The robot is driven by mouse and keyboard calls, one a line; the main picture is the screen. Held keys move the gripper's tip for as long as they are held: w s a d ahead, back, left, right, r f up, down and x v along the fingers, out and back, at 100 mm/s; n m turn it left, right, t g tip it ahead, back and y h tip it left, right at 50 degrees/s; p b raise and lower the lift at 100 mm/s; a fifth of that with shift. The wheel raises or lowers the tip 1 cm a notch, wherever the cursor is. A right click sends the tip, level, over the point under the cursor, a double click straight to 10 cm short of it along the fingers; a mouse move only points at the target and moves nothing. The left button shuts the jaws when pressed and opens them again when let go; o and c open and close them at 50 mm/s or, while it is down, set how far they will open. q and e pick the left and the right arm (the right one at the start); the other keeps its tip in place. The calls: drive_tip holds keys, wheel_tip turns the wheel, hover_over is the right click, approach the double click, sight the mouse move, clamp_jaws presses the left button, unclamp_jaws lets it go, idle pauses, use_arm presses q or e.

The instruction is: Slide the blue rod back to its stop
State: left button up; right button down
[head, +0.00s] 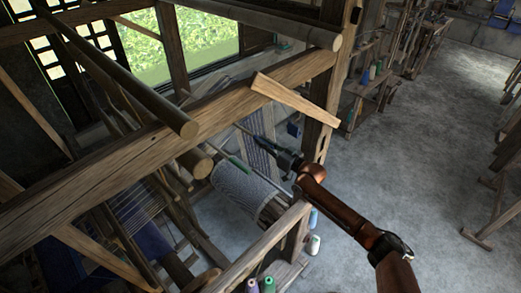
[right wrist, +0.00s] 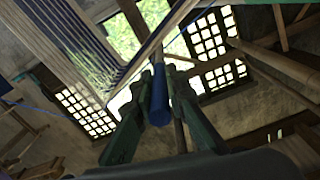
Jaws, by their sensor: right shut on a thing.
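The blue rod (right wrist: 159,100) shows in the right wrist view as a short blue cylinder end between the fingers of my right gripper (right wrist: 157,82). The fingers are closed in on both sides of it. In the head view my right gripper (head: 270,145) is inside the loom frame, below the heavy wooden beam and beside the striped warp. There the rod is too small and too covered by the fingers to make out clearly. Its stop cannot be picked out. My left gripper is not in view.
A grey cloth roll (head: 245,188) lies below left. Thread spools (head: 314,243) stand near the front.

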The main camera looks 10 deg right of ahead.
drive_tip(key=shift+r, duration=0.1)
drive_tip(key=c, duration=1.9)
unclamp_jaws()
drive_tip(key=shift+w, duration=0.1)
drive_tip(key=shift+c, duration=0.2)
drive_tip(key=v, duration=1.2)
